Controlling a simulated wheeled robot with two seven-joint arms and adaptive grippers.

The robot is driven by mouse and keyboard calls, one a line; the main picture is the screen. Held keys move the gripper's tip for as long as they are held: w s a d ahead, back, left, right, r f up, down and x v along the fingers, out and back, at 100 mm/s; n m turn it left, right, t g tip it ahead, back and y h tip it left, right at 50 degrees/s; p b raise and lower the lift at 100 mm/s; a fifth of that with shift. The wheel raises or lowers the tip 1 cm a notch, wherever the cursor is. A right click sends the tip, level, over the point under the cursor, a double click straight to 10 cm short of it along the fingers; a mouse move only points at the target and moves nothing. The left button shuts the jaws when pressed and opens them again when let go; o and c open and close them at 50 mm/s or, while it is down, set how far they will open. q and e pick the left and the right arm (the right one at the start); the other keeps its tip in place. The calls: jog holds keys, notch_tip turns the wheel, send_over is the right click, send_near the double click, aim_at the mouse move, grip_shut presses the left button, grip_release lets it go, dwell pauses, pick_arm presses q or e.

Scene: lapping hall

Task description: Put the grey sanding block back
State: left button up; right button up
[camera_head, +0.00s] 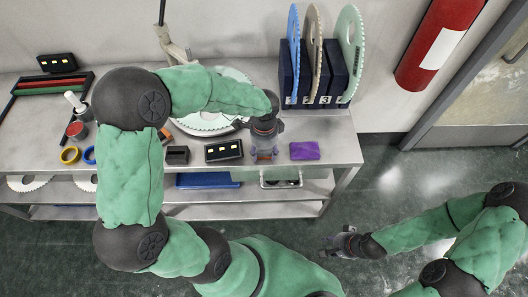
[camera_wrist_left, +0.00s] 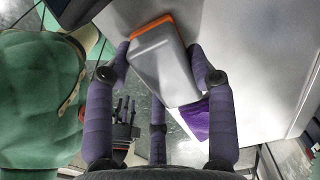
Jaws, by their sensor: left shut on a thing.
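The grey sanding block (camera_wrist_left: 165,62), with an orange strip along one edge, is between the purple fingers of my left gripper (camera_wrist_left: 163,80) in the left wrist view. The gripper is shut on it. In the head view my left gripper (camera_head: 264,153) points down over the front part of the bench top, and the block is mostly hidden by it. I cannot tell whether the block touches the bench. My right gripper (camera_head: 330,246) is empty and looks open, low over the floor at the right, away from the bench.
A purple block (camera_head: 305,150) lies just right of my left gripper. A black box with yellow lights (camera_head: 224,151) and a small dark block (camera_head: 177,155) lie to its left. Numbered dark holders (camera_head: 333,75) with upright discs stand behind at the right. Yellow (camera_head: 69,155) and blue rings lie at the left.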

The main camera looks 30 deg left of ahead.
pick_arm(q)
jog(key=shift+r, duration=0.1)
jog(key=shift+f, duration=0.2)
jog(key=o, duration=1.1)
notch_tip(320, 180, up, 12)
jog(key=p, duration=0.5)
jog(key=shift+r, duration=0.2)
